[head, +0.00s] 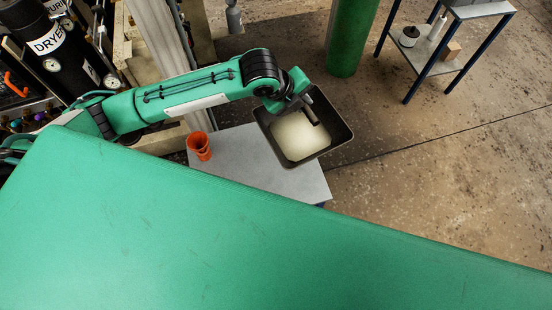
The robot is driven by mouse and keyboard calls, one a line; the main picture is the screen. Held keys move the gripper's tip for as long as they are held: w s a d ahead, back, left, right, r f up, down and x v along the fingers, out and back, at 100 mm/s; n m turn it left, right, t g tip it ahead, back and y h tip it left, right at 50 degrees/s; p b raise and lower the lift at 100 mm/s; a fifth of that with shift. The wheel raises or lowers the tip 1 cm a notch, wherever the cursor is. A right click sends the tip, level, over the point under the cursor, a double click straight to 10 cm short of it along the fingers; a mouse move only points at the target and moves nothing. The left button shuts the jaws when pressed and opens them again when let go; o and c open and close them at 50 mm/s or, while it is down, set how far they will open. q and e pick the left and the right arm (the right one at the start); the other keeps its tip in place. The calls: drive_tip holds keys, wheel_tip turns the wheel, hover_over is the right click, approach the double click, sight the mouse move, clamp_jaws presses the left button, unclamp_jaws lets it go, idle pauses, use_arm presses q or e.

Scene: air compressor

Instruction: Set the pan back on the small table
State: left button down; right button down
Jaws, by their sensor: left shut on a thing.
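The pan (333,118) is a dark, square tray with a pale content or bottom, in the middle of the head view. My left gripper (311,108) is at its upper edge and is shut on it; the fingertips are partly hidden by the wrist. The pan overlaps the far right part of the small grey table (235,165) in the picture. I cannot tell whether it touches the tabletop or hangs above it. My right gripper is not in view.
An orange cup (199,145) stands on the small table's left part. My green body covers the foreground. A green cylinder (352,35) stands behind the pan. A shelf table (440,50) with small items is at the upper right. Open floor (430,180) lies to the right.

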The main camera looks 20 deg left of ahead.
use_arm(q)
drive_tip(key=s+a+r+m+g+p, duration=0.1)
drive_tip(key=s+a+m+p, duration=0.1)
drive_tip(key=a, duration=0.5)
wheel_tip(320, 180, down, 20)
drive_tip(key=p, duration=0.3)
drive_tip(key=shift+w+d+r+h+p, duration=0.2)
drive_tip(key=shift+d+h+p, duration=0.1)
drive_tip(key=shift+h, duration=0.1)
drive_tip(key=c, duration=1.3)
unclamp_jaws()
drive_tip(key=shift+f, duration=0.1)
drive_tip(key=shift+a, duration=0.1)
drive_tip(key=b+v, duration=0.2)
drive_tip(key=v, duration=1)
